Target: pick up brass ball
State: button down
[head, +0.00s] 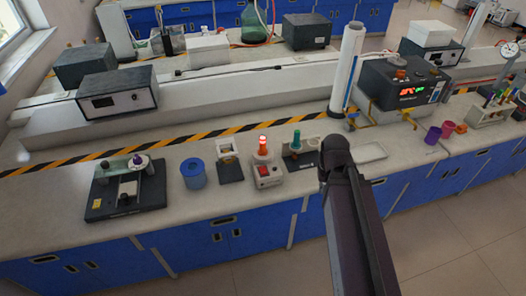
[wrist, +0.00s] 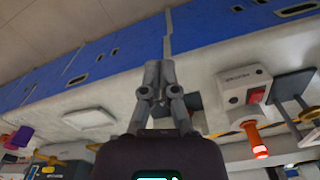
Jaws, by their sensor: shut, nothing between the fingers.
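I cannot make out a brass ball in either view; it may be hidden or too small to tell. My gripper (wrist: 159,72) shows in the wrist view with its two grey fingers together and nothing between them. It is above the front part of the bench, with a dark stand partly hidden behind its fingers. In the head view my arm reaches up to the bench and its fingers cannot be made out there. The bench top (head: 235,212) is pale, above blue cabinets.
Near my arm are a lamp box with a red button (head: 268,182), a green cone (head: 296,141) on a dark stand, and a white tray (head: 369,152). Further left are a blue cylinder (head: 194,175) and a dark instrument (head: 113,204). A purple cup (head: 433,135) stands right.

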dwell(0.4)
jog(key=c, duration=1)
grip_release()
jog(key=o, duration=0.3)
jog(key=shift+w+a+r, duration=0.15)
jog(key=shift+w+r, duration=0.05)
jog(key=shift+w, duration=0.1)
jog(key=o, duration=0.3)
jog(key=shift+m, duration=0.9)
jog(key=w+a+r+p, duration=0.1)
jog(key=w+a+p, duration=0.1)
jog(key=w, duration=0.1)
jog(key=w+a+r+p, duration=0.2)
jog(key=w+a, duration=0.1)
jog(key=w, duration=0.1)
jog(key=w+a+r+p, duration=0.1)
jog(key=w+a+r, duration=0.1)
jog(key=w, duration=0.2)
jog(key=shift+w+a+r+p, duration=0.1)
jog(key=shift+a+r+p, duration=0.15)
jog(key=shift+p, duration=0.15)
jog(key=shift+o, duration=0.2)
notch_tip(320, 180, up, 5)
jog(key=m+p, duration=0.2)
jog(key=p, duration=0.3)
send_over(262, 138)
jog(key=shift+w+r, duration=0.1)
jog(key=shift+r, duration=0.05)
